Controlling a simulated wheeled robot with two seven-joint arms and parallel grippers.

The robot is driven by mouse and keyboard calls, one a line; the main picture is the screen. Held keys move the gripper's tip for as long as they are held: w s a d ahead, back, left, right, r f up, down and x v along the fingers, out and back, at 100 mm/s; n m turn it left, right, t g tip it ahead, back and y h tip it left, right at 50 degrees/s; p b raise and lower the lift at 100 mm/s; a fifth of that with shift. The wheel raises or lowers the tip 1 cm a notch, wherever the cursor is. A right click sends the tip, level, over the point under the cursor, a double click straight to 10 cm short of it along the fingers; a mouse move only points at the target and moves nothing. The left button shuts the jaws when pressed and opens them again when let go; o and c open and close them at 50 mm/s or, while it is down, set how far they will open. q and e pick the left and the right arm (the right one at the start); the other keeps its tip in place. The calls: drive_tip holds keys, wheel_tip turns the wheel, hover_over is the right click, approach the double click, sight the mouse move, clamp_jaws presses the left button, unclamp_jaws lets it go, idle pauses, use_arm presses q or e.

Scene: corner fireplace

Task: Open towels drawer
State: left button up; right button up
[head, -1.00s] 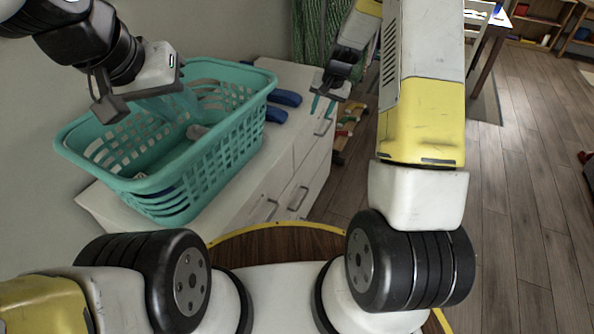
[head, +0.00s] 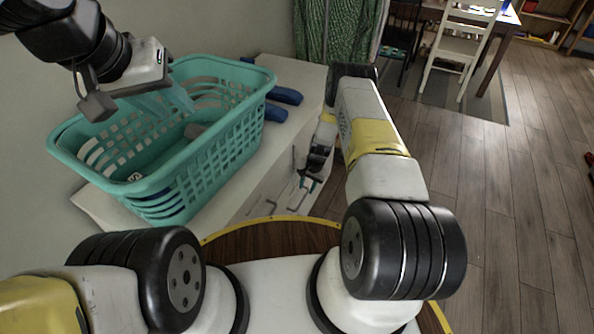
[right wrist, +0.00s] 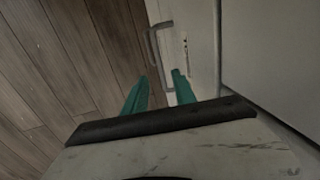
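A white cabinet (head: 100,208) stands along the wall, with bar handles on its front in the head view. I cannot tell which drawer is the towels one. A grey handle (right wrist: 153,48) shows in the right wrist view on a pale front that looks closed. My right gripper (right wrist: 159,88) is open, its two teal fingers apart; the handle's near end shows between and just beyond the fingertips. I cannot tell whether they touch. In the head view my right gripper (head: 308,182) is low beside the cabinet front. My left gripper (head: 140,100) is over the basket; its fingers blend with the teal.
A teal laundry basket (head: 205,145) stands on the cabinet top with blue objects (head: 270,103) beside it. A green patterned curtain (head: 333,38) hangs behind. A white chair (head: 462,45) and table are at the back right. The wooden floor (head: 500,200) at right is clear.

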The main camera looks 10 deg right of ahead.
sight(303, 199)
drive_tip(key=f, duration=0.2)
drive_tip(key=a+f, duration=0.1)
drive_tip(key=f, duration=0.4)
drive_tip(key=shift+w+a+f, duration=0.15)
drive_tip(key=shift+w+f, duration=0.2)
clamp_jaws()
idle(1.1)
